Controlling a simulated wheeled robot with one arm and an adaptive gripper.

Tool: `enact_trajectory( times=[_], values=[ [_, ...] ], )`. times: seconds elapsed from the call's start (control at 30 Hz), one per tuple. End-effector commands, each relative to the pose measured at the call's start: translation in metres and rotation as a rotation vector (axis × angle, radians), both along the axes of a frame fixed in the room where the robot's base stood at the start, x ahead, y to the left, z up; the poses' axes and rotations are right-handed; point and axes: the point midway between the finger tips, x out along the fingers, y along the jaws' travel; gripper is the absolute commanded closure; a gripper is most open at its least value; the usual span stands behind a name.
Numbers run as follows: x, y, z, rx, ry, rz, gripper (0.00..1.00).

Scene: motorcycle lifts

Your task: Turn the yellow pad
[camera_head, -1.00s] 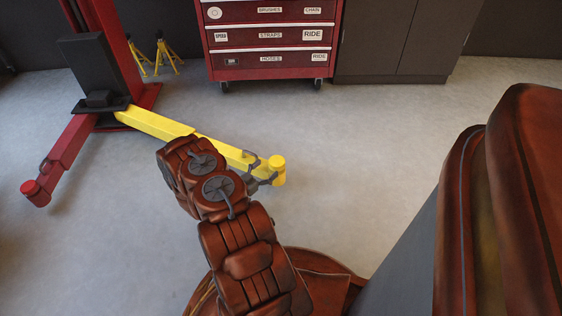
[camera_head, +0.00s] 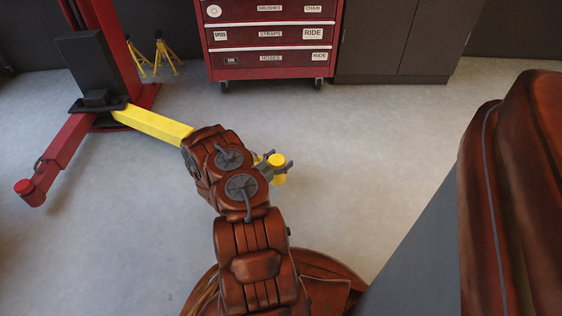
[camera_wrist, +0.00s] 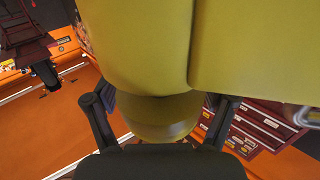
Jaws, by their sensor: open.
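The yellow pad (camera_head: 278,161) is a short round cylinder at the free end of the yellow lift arm (camera_head: 155,125). In the wrist view, the pad (camera_wrist: 160,122) shows large between my fingers, below the wide yellow arm surface (camera_wrist: 140,45). My gripper (camera_head: 277,168) is open at the pad, with one finger on each side. In the wrist view, my gripper (camera_wrist: 160,104) has its dark fingers spread left and right of the pad. I cannot tell whether either finger touches it. My arm hides the middle of the yellow lift arm in the head view.
A red lift arm (camera_head: 55,160) and the red lift post (camera_head: 105,50) stand at the left. Yellow stands (camera_head: 165,55) are behind. A red tool cabinet (camera_head: 270,50) and dark cabinets (camera_head: 400,40) line the back. The grey floor right of the pad is clear.

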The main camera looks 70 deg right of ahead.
Motion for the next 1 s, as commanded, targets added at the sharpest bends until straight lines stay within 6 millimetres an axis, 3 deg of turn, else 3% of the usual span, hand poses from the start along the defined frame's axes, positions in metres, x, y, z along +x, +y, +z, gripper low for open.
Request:
enact_trajectory(
  times=[0.4,0.9,1.0],
  values=[
    [-0.0019,-0.0045,0.0001,0.0,0.001,0.001,0.17],
    [-0.0024,-0.0044,0.0001,-0.001,0.001,-0.001,0.68],
    [-0.0025,-0.0044,0.0004,-0.001,0.001,0.0,0.68]
  ],
)
